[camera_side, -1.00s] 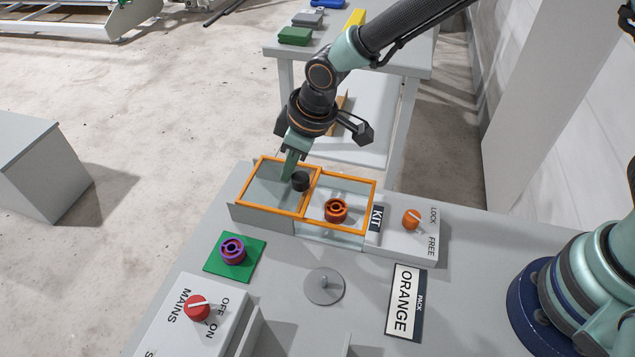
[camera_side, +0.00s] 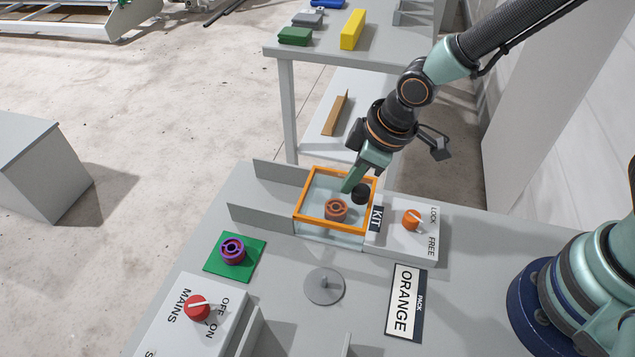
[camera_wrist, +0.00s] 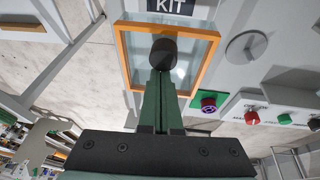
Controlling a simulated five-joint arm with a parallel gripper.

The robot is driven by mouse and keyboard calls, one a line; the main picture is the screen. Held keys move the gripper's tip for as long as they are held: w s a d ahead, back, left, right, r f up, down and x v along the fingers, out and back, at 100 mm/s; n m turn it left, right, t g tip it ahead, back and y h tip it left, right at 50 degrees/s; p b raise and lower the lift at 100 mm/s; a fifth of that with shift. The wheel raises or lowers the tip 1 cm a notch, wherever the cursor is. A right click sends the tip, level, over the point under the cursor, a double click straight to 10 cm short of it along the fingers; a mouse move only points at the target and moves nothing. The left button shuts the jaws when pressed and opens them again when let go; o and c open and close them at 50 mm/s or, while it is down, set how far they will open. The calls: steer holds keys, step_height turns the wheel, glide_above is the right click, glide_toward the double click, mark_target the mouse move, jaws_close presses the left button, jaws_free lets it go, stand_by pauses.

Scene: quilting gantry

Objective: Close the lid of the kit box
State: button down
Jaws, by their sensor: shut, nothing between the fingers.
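The kit box (camera_side: 330,238) is a clear-walled box on the grey bench, beside the KIT label. Its lid (camera_side: 305,199), a clear pane in an orange frame, lies over the box opening. An orange ring-shaped part (camera_side: 335,209) shows through the pane inside the box. A black knob (camera_side: 360,194) stands on the lid near its right side. My gripper (camera_side: 349,186) is shut and empty, with its fingertips just left of the knob; I cannot tell whether they touch. In the wrist view the lid (camera_wrist: 207,72) lies ahead of the fingers and the knob (camera_wrist: 163,52) is at their tips.
Two upright grey rails (camera_side: 265,219) run left of the box. An orange lock knob (camera_side: 412,219) marked LOCK and FREE is on the right. A purple ring part (camera_side: 232,249) sits on a green pad (camera_side: 212,266). A grey disc (camera_side: 324,287) is in front.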

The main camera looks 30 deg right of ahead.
mark_target(318, 190)
steer(key=shift+s+d+f, duration=0.2)
steer(key=shift+s+f, duration=0.05)
steer(key=w+a, duration=0.3)
steer(key=shift+w+a+r, duration=0.15)
steer(key=shift+w, duration=0.05)
steer(key=w+d+v, duration=0.1)
steer(key=v, duration=0.9)
steer(key=s+d+r+m, duration=0.2)
steer(key=d+m, duration=0.1)
steer(key=d, duration=0.3)
steer(key=s+d+r+m+t+h, duration=0.1)
steer(key=s+d+r+m, duration=0.1)
steer(key=d, duration=0.5)
steer(key=s+d+r+m+t, duration=0.1)
steer(key=s+d+r+m, duration=0.1)
steer(key=d, duration=0.5)
steer(key=shift+s+r+m+h, duration=0.25)
steer(key=shift+r+m+h, duration=0.15)
steer(key=shift+r+m, duration=0.4)
steer(key=shift+f, duration=0.1)
